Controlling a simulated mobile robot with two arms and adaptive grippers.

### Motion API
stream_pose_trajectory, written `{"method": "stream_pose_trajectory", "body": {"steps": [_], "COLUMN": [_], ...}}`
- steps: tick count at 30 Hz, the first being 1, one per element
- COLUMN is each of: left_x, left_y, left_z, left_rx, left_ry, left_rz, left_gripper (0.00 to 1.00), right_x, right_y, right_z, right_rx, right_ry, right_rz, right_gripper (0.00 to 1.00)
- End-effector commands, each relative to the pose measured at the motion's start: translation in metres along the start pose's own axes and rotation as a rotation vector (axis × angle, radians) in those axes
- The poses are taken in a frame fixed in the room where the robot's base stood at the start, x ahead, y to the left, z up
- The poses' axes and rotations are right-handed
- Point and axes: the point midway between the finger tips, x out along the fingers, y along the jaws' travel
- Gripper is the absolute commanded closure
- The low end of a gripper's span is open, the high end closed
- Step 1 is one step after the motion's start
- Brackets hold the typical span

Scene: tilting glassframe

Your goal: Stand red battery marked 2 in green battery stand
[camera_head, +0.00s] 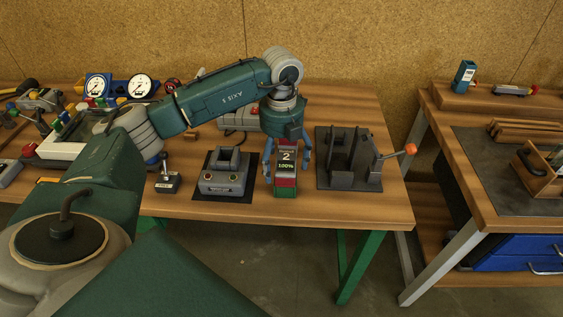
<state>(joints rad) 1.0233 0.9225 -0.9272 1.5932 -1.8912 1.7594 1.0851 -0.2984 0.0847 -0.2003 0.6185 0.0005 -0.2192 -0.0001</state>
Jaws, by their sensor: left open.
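The red battery marked 2 (286,181) stands upright near the table's front edge, with a dark display reading 2 and 100%. The green battery stand (285,192) shows at its foot, and the battery appears to sit in it; how deeply, I cannot tell. My left gripper (286,167) comes down from above with its fingers apart, one on each side of the battery. Whether a finger touches it is unclear. My right gripper is not in view.
A grey device with two buttons (222,184) stands left of the battery, and a dark metal fixture with an orange-knobbed lever (345,160) stands right. A blue battery-like block (464,75) is on the right bench. Gauges (139,87) and clutter fill the left.

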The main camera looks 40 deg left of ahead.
Motion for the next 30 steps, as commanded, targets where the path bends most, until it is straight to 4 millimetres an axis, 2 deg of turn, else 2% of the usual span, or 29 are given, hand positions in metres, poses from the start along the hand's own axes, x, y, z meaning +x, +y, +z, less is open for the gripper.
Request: {"method": "stream_pose_trajectory", "body": {"steps": [12, 15, 21, 30], "left_x": [-0.084, -0.100, -0.114, -0.115], "left_y": [-0.001, -0.001, 0.000, 0.000], "left_z": [0.001, 0.001, 0.000, 0.000], "left_rx": [-0.001, 0.000, 0.000, 0.000], "left_ry": [-0.006, -0.004, -0.002, -0.002], "left_rz": [-0.004, -0.004, -0.001, -0.001], "left_gripper": [0.18, 0.18, 0.18, 0.18], "right_x": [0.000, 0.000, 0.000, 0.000], "right_y": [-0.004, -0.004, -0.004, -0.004], "right_z": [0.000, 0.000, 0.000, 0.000], "right_rx": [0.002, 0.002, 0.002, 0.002], "right_ry": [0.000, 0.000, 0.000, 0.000], "right_rz": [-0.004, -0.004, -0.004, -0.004], "right_gripper": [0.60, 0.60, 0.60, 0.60]}}
